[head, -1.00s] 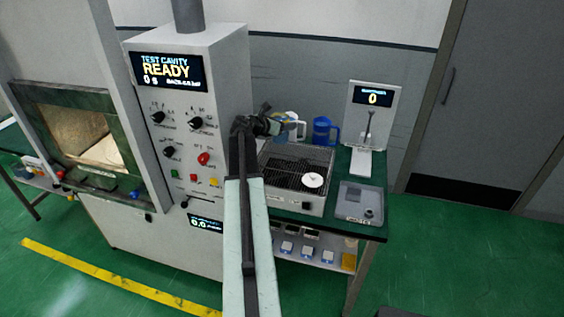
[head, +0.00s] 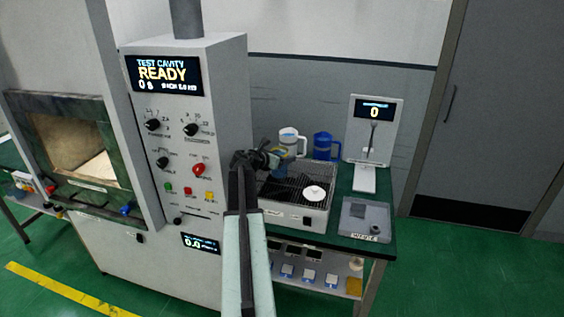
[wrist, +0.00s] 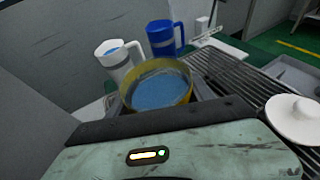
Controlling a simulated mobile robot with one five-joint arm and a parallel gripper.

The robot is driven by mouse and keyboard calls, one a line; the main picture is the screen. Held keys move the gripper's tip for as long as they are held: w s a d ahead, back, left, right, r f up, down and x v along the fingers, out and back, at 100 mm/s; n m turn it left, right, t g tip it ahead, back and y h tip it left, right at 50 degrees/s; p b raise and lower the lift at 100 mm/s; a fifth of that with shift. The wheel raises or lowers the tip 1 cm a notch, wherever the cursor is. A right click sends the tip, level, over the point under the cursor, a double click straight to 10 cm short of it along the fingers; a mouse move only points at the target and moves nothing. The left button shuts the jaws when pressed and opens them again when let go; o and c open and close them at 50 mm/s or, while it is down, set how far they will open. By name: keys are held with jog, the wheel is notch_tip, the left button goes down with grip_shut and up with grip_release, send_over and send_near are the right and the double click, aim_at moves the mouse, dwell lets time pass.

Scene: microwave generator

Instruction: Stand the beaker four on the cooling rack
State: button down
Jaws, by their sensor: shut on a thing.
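My gripper (head: 272,157) is shut on a beaker with a yellow rim and blue liquid (wrist: 158,92). In the head view the beaker (head: 281,161) is partly hidden by my gripper. It is upright, over the back left part of the cooling rack. The cooling rack (head: 291,192) is a dark wire grid in a pale metal frame on the green-topped bench; its bars also show at the right of the wrist view (wrist: 236,84). I cannot tell whether the beaker's base touches the bars. No number is readable on it.
A white lid with a knob (head: 314,193) lies on the rack's right part. A white jug (head: 292,140) and a blue jug (head: 324,146) stand behind the rack. A display stand (head: 375,140) and a grey tray (head: 366,217) are to the right. The instrument cabinet (head: 225,110) rises close on the left.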

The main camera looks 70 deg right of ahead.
jog(key=shift+f, duration=0.1)
jog(key=shift+c, duration=2)
grip_release()
jog(key=shift+r, duration=0.35)
jog(key=p+v, duration=0.4)
jog(key=v, duration=0.8)
jog(key=shift+s+f, duration=0.1)
jog(key=shift+f, duration=0.05)
